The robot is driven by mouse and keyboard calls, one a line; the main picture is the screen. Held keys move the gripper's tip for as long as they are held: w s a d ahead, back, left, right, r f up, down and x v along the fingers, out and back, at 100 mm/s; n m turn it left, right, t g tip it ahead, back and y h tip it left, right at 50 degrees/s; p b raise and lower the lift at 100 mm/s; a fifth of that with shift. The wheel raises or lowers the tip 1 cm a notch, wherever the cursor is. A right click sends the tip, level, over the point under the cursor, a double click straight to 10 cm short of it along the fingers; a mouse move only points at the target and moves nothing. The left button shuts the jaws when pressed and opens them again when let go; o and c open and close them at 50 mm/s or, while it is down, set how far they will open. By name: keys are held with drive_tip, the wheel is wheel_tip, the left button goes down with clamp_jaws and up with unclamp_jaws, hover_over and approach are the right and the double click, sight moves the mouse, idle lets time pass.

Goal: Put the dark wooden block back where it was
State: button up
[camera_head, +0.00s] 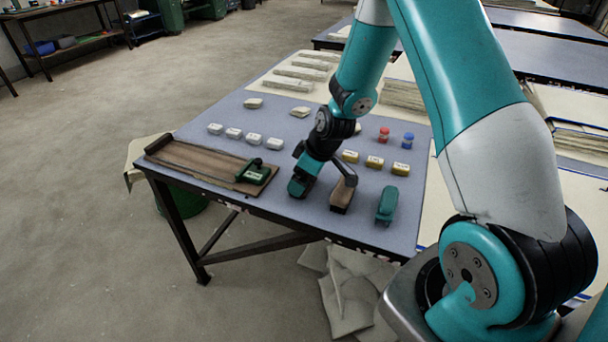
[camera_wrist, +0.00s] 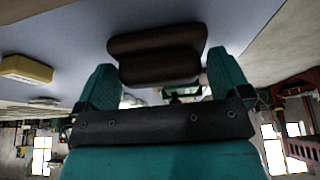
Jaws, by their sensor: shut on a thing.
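The dark wooden block (camera_wrist: 158,66) shows in the wrist view as a dark brown, rounded body with a groove across it. It sits between the two teal fingers of my gripper (camera_wrist: 163,76), which is shut on it near the blue-grey table top. In the head view my gripper (camera_head: 304,184) points down at the table's near side. A brown wooden block (camera_head: 343,194) shows just right of its teal end, close to the table; the arm's dark parts overlap this area. Whether the block's underside touches the table cannot be told.
A teal object (camera_head: 387,205) stands to the right, by the near edge. Yellow blocks (camera_head: 375,162) lie behind, with red (camera_head: 384,134) and blue (camera_head: 408,139) items farther back. A brown board (camera_head: 200,162) with a green piece (camera_head: 253,173) lies left. White blocks (camera_head: 234,133) line up behind it.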

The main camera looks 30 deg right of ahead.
drive_tip(key=o, duration=0.6)
drive_tip(key=shift+f, duration=0.1)
drive_tip(key=shift+s+d+r, duration=0.1)
drive_tip(key=shift+r, duration=0.5)
drive_tip(key=a+p+v, duration=0.1)
drive_tip(key=v, duration=1)
drive_tip(key=s+a+r+g+y, duration=0.1)
drive_tip(key=s+a+r, duration=0.3)
drive_tip(key=a, duration=0.2)
drive_tip(key=s+a+r+y, duration=0.1)
drive_tip(key=s+a+r, duration=0.25)
drive_tip(key=a, duration=0.25)
drive_tip(key=s+a+r+g, duration=0.1)
drive_tip(key=s+a+r, duration=0.1)
drive_tip(key=s, duration=0.3)
drive_tip(key=s+a+r, duration=0.2)
drive_tip(key=s+a, duration=0.1)
drive_tip(key=s, duration=0.1)
drive_tip(key=s+a+r+g, duration=0.1)
drive_tip(key=s+a+r, duration=0.1)
drive_tip(key=s, duration=0.3)
drive_tip(key=shift+s+a+g, duration=0.25)
drive_tip(key=shift+s+g, duration=0.05)
